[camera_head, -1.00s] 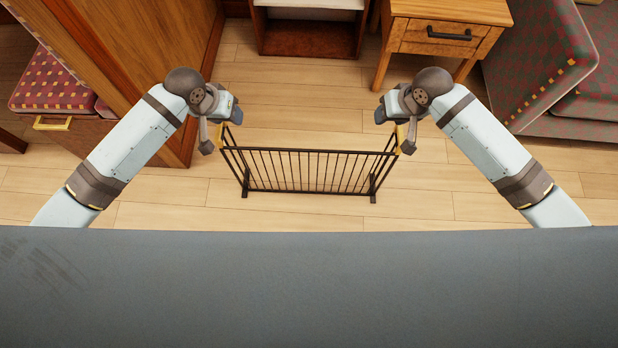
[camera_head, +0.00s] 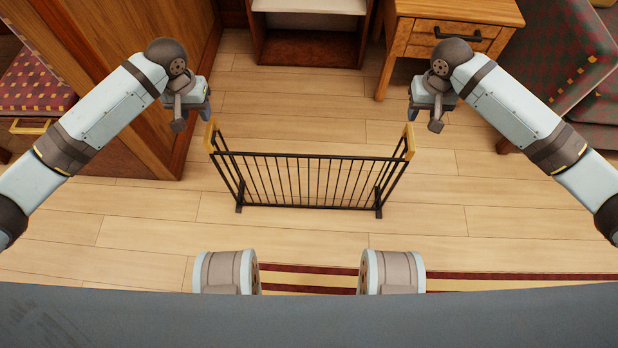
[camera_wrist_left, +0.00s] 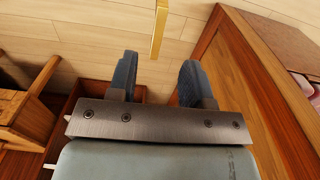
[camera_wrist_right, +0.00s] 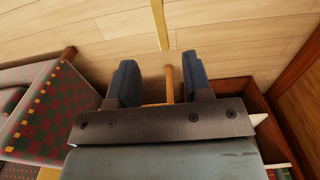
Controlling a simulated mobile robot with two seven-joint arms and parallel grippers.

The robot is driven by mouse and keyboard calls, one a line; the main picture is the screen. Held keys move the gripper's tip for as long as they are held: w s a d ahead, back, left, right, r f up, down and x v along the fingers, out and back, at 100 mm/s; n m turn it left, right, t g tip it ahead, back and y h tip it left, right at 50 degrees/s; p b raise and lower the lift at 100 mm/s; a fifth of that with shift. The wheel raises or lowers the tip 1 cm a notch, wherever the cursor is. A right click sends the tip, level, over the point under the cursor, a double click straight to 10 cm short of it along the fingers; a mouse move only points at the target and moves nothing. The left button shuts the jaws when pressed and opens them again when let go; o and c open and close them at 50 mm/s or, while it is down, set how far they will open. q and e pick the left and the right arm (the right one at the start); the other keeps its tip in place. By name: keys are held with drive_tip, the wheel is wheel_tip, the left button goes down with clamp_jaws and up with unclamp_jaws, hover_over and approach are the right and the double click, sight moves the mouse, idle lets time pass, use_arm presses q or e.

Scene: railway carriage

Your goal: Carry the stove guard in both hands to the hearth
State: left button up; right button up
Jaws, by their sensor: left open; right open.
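The stove guard (camera_head: 306,182) is a black barred frame with side wings and a yellow handle at the top of each wing. It stands upright on the plank floor. My left gripper (camera_head: 200,102) is open and empty, beyond and apart from the left handle (camera_head: 209,136). My right gripper (camera_head: 424,102) is open and empty, beyond and apart from the right handle (camera_head: 409,141). In the left wrist view, a yellow handle (camera_wrist_left: 159,30) lies ahead of the open fingers. The right wrist view also shows a handle (camera_wrist_right: 160,25) ahead of the fingers. I cannot identify the hearth.
A wooden drawer table (camera_head: 450,38) and an open-fronted cabinet (camera_head: 310,48) stand at the back. A wooden partition (camera_head: 120,60) is on the left, a patterned seat (camera_head: 560,60) on the right. A striped carpet (camera_head: 480,282) lies in front. Floor around the guard is clear.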

sight(207, 135)
use_arm(q)
wheel_tip(207, 135, down, 13)
drive_tip(key=shift+r, duration=0.1)
use_arm(e)
wheel_tip(207, 135, down, 13)
drive_tip(key=shift+r, duration=0.15)
use_arm(q)
clamp_jaws()
use_arm(e)
clamp_jaws()
use_arm(q)
drive_tip(key=shift+w+r, duration=0.1)
drive_tip(key=shift+r, duration=0.2)
use_arm(e)
drive_tip(key=shift+w+r, duration=0.1)
drive_tip(key=shift+r, duration=0.2)
